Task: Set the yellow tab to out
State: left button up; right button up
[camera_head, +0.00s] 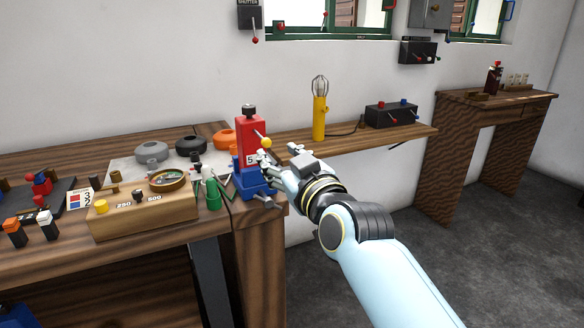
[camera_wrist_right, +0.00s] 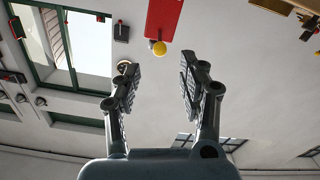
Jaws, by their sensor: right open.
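A yellow ball-shaped tab (camera_head: 266,142) sticks out from the right side of an upright red block (camera_head: 247,130) marked with a 5. The block stands on a blue base (camera_head: 247,183) at the right end of the workbench. My right gripper (camera_head: 276,157) is open and empty, just below and right of the yellow tab, apart from it. In the right wrist view the yellow tab (camera_wrist_right: 159,48) lies just beyond the gap between the open fingertips (camera_wrist_right: 158,75), under the red block (camera_wrist_right: 163,18). My left gripper is not in view.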

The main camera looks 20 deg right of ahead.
jog(key=s, duration=0.5)
jog(key=shift+s, duration=0.2)
jog(key=s+d+f+g+b, duration=0.1)
jog(key=s+f+g, duration=0.3)
jog(key=f, duration=1)
jog(key=s+d+f+g+b, duration=0.15)
jog(key=s+f, duration=0.45)
jog(key=f, duration=0.7)
jog(key=s+d+f+g+b, duration=0.1)
jog(key=s+f+g, duration=0.35)
jog(key=f, duration=0.95)
jog(key=s+d+f+m+g, duration=0.1)
jog(key=s+d+f+g, duration=0.1)
jog(key=s+f, duration=0.4)
jog(key=s+d+f+m+g+h, duration=0.1)
jog(key=s+f, duration=0.5)
jog(key=s, duration=1)
jog(key=s+d+f+m+g, duration=0.1)
jog(key=s+d+f+g, duration=0.3)
jog(key=s, duration=0.7)
notch_tip(320, 180, down, 2)
jog(key=shift+s+d+f+b, duration=0.25)
jog(key=shift+s+d+b, duration=0.15)
jog(key=shift+d, duration=0.1)
